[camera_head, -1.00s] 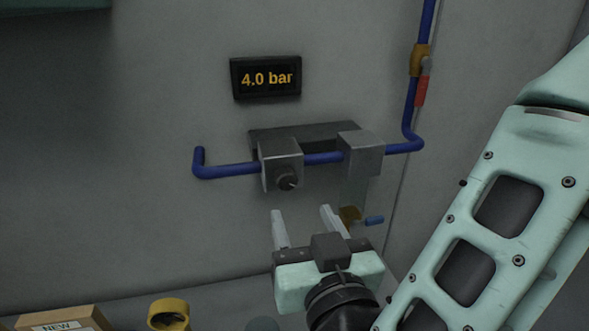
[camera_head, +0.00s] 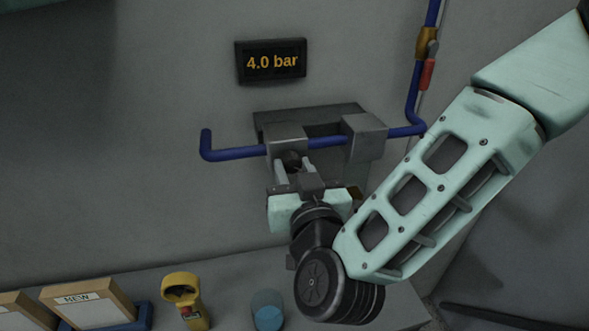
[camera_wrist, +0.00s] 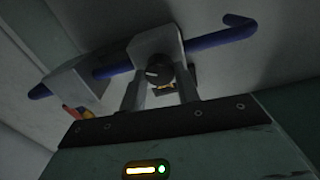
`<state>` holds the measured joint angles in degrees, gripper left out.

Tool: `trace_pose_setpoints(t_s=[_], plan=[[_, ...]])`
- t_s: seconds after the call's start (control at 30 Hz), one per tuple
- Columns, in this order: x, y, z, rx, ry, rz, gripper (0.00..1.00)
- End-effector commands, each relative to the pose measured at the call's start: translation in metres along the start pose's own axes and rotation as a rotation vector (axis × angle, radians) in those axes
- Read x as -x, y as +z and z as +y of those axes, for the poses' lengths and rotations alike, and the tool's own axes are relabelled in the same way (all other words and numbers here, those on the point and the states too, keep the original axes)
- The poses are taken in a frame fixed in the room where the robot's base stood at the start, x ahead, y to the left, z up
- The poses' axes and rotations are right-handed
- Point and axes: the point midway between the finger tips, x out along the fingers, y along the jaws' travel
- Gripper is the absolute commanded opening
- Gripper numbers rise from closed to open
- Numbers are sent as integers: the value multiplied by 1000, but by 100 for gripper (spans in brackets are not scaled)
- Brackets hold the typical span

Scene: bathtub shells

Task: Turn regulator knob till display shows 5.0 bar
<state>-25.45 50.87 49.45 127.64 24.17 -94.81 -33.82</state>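The display (camera_head: 272,62) on the wall reads 4.0 bar. The regulator is a grey block (camera_head: 287,134) on the blue pipe, with a dark round knob (camera_head: 292,160) on its front. In the wrist view the knob (camera_wrist: 158,74) has a pale mark on its face. My gripper (camera_head: 294,173) is right in front of the regulator, with its fingers pointing at it. In the wrist view my gripper (camera_wrist: 160,92) is open, with one finger on each side of the knob and gaps showing; I cannot tell any contact.
A second grey block (camera_head: 366,136) sits on the pipe to the right. A red-handled valve (camera_head: 428,74) is on the upright pipe. On the bench below stand a yellow device (camera_head: 186,300), a blue cup (camera_head: 267,310) and a box labelled NEW (camera_head: 88,304).

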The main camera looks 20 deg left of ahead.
Motion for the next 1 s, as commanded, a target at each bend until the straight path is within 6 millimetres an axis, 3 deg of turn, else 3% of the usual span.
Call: trace_pose_setpoints(t_s=[0.37, 1.0], plan=[[0, 1, 0, -38, 1, 2, 9], [0, 2, 2, -428, 2, 5, 9]])
